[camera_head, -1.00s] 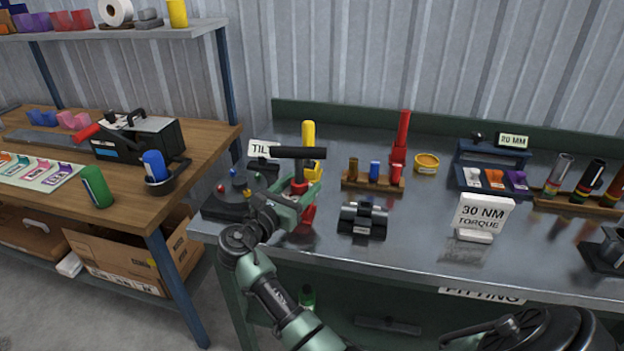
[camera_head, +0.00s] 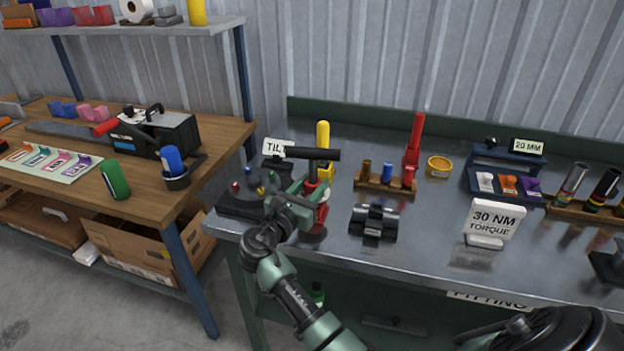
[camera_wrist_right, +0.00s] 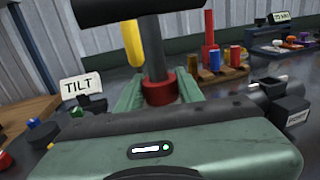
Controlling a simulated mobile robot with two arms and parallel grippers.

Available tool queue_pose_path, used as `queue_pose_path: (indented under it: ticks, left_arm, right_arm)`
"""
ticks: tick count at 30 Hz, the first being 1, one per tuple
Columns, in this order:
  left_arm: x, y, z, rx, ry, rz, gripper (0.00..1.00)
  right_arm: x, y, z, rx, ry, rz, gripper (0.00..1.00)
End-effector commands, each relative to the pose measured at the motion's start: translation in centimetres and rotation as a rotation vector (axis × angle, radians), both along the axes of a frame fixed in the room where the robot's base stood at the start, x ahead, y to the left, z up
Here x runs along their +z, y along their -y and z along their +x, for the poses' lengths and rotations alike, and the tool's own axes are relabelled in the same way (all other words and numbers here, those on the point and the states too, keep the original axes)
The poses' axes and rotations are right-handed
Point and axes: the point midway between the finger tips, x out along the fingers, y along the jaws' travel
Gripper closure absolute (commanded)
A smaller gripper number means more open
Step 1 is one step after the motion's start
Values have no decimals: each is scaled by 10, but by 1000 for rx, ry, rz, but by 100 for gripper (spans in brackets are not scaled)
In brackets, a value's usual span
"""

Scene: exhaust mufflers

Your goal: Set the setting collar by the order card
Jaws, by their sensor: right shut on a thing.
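My right gripper (camera_head: 314,192) is shut on the red collar of a black T-handled tool (camera_head: 324,154). In the right wrist view the red collar (camera_wrist_right: 159,88) sits between the green fingers, with the dark shaft rising upright to a thick black crossbar (camera_wrist_right: 140,10). The tool's lower end is hidden in the wrist view; in the head view red shows below the fingers. A white order card (camera_head: 494,220) reading "30 NM TORQUE" stands on the metal bench to the right. Any scale on the tool is not readable. My left gripper is not in view.
Left of the gripper is a dark base with coloured knobs (camera_head: 240,204) and a TILT sign (camera_head: 277,148). A black clamp block (camera_head: 374,222) stands just right. Behind are a yellow-handled tool (camera_head: 323,136) and a rack of coloured pieces (camera_head: 386,182). Bench is clear before the card.

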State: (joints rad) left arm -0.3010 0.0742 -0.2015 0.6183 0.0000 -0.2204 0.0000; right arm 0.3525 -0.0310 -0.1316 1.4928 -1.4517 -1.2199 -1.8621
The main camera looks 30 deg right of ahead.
Motion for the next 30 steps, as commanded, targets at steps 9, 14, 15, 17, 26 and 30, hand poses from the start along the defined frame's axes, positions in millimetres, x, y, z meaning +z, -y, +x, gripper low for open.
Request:
queue_pose_path:
  ticks: [9,14,15,17,26,30]
  left_arm:
    - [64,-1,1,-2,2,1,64]
    - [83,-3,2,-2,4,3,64]
    - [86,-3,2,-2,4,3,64]
    - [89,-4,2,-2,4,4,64]
    - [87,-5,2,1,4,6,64]
    - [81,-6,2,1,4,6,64]
  right_arm:
    - [6,4,-3,252,-12,-4,100]
    - [3,4,-3,405,-13,-4,100]
    - [3,4,-3,443,-13,-4,100]
    - [2,4,-3,500,-11,-5,100]
    - [-3,3,-2,757,-10,-5,100]
    - [-4,3,-1,849,-10,-5,100]
